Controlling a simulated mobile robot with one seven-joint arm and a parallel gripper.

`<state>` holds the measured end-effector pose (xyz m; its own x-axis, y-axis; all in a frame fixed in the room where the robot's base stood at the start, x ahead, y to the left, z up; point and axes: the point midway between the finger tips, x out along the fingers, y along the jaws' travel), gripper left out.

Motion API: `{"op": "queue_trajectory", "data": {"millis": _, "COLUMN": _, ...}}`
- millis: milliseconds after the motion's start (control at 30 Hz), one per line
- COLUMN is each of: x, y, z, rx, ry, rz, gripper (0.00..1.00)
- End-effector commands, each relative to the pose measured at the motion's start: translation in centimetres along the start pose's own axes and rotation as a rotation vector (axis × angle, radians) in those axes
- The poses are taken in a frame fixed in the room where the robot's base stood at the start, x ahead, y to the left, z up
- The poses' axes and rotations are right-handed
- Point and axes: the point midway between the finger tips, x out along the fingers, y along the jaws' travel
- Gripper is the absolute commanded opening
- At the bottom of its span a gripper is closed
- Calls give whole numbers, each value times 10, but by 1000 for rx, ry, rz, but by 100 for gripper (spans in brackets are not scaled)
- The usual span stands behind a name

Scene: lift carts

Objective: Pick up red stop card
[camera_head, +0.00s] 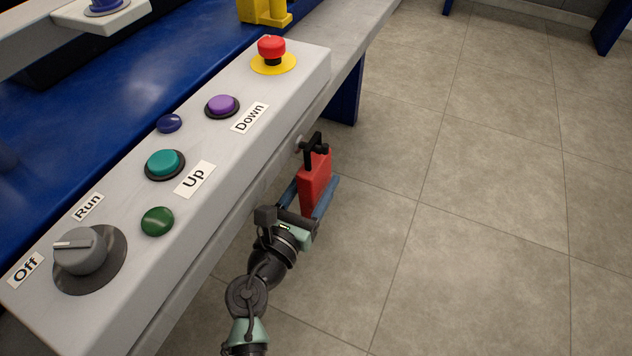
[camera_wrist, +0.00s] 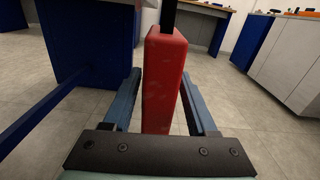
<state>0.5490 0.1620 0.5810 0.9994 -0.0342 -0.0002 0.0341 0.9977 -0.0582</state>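The red stop card (camera_head: 314,182) is a red block with a black clip or hook on top. It hangs at the right side of the control console, and it also fills the middle of the wrist view (camera_wrist: 162,85). My gripper (camera_head: 312,192) has its two blue fingers on either side of the card's lower part. In the wrist view the fingers (camera_wrist: 163,82) stand apart, with the card between them. A gap shows on the right, while the left finger is close to the card; firm contact is not visible. The card's far face is hidden.
The console (camera_head: 300,85) carries a red emergency button (camera_head: 271,50), several coloured buttons and a grey Off/Run knob (camera_head: 82,250). Its edge lies close left of my gripper. Open tiled floor (camera_head: 480,200) lies to the right. Other benches (camera_wrist: 290,60) stand farther away.

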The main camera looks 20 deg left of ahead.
Motion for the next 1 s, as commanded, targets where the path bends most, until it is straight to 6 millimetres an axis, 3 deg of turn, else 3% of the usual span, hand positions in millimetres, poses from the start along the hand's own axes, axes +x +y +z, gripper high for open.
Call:
{"op": "queue_trajectory", "data": {"millis": 33, "x": 0, "y": 0, "z": 0, "rx": 0, "ry": 0, "rz": 0, "gripper": 47}}
{"op": "queue_trajectory", "data": {"millis": 300, "x": 0, "y": 0, "z": 0, "rx": 0, "ry": 0, "rz": 0, "gripper": 0}}
{"op": "queue_trajectory", "data": {"millis": 700, "x": 0, "y": 0, "z": 2, "rx": 1, "ry": -1, "rz": 0, "gripper": 0}}
{"op": "queue_trajectory", "data": {"millis": 967, "x": 0, "y": -1, "z": 22, "rx": 2, "ry": -1, "rz": 0, "gripper": 0}}
{"op": "queue_trajectory", "data": {"millis": 1000, "x": 0, "y": -11, "z": 17, "rx": 0, "ry": 2, "rz": -4, "gripper": 0}}
